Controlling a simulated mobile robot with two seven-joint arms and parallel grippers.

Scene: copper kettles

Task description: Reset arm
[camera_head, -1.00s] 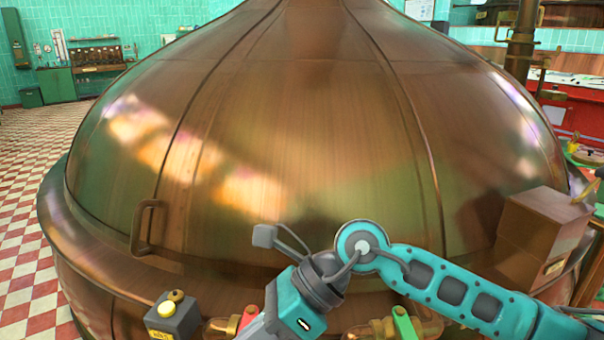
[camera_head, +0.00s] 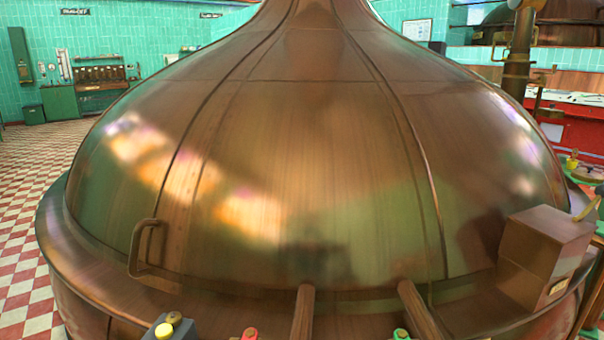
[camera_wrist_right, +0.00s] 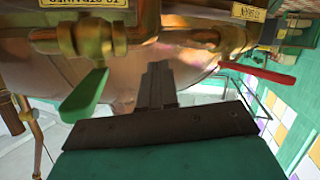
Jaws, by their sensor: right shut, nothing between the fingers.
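My right gripper (camera_wrist_right: 157,85) shows in the right wrist view with its two dark fingers together and nothing between them. It points toward the copper kettle's lower side, between a green lever (camera_wrist_right: 85,97) on the left and a red lever (camera_wrist_right: 257,75) on the right. I cannot tell whether it touches anything. No arm or gripper of mine shows in the head view, and my left gripper is in neither view. The large copper kettle (camera_head: 300,150) fills the head view.
A box with a yellow button (camera_head: 164,330) sits at the bottom edge of the head view. Two copper pipes (camera_head: 303,313) rise beside it. A brown box (camera_head: 541,255) stands at the kettle's right. Checkered floor (camera_head: 35,190) lies open at the left.

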